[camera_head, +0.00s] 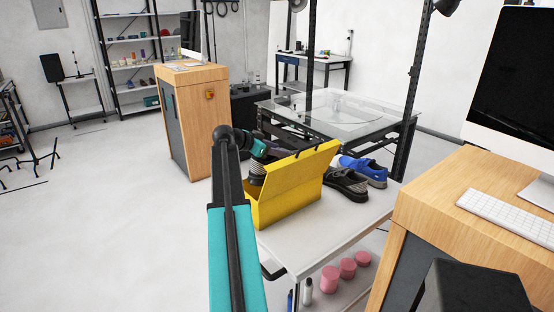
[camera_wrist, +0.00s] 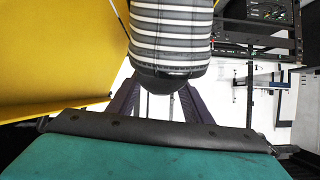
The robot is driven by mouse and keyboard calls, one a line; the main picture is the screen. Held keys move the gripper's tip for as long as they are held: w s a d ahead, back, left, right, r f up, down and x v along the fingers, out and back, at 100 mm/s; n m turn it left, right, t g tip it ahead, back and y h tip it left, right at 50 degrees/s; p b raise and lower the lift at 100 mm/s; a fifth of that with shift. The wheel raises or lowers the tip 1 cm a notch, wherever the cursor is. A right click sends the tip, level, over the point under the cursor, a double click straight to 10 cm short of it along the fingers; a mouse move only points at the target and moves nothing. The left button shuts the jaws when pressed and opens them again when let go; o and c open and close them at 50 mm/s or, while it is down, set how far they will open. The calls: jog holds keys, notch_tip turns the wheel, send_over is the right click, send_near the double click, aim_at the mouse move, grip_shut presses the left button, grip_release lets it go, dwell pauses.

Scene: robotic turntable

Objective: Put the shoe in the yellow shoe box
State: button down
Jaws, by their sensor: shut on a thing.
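The open yellow shoe box (camera_head: 290,205) stands on the white table, its lid raised at the back. A dark shoe with white stripes (camera_head: 257,180) hangs from my gripper (camera_head: 262,158) at the box's left end. I cannot tell how far it is inside the box. In the wrist view, the striped shoe (camera_wrist: 170,40) fills the upper middle, its dark rounded end between the fingers of my gripper (camera_wrist: 156,105). The gripper is shut on it. The yellow box (camera_wrist: 50,55) fills the left of that view.
A dark grey shoe (camera_head: 346,184) and a blue shoe (camera_head: 364,170) lie right of the box on the white table (camera_head: 320,228). A glass turntable (camera_head: 345,112) stands behind. A wooden desk with a keyboard (camera_head: 512,216) is at right. Pink jars (camera_head: 348,268) sit on the lower shelf.

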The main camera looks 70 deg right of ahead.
aim_at(253, 159)
jog(key=shift+f+p, duration=0.55)
jog(key=shift+f, duration=1.2)
jog(key=shift+f+b, duration=0.25)
jog(key=shift+b, duration=0.1)
jog(key=c, duration=0.9)
grip_release()
jog(key=shift+r, duration=0.15)
jog(key=shift+r+p, duration=0.15)
jog(key=shift+p, duration=0.3)
jog(key=b+v, duration=0.4)
jog(key=v, duration=0.8)
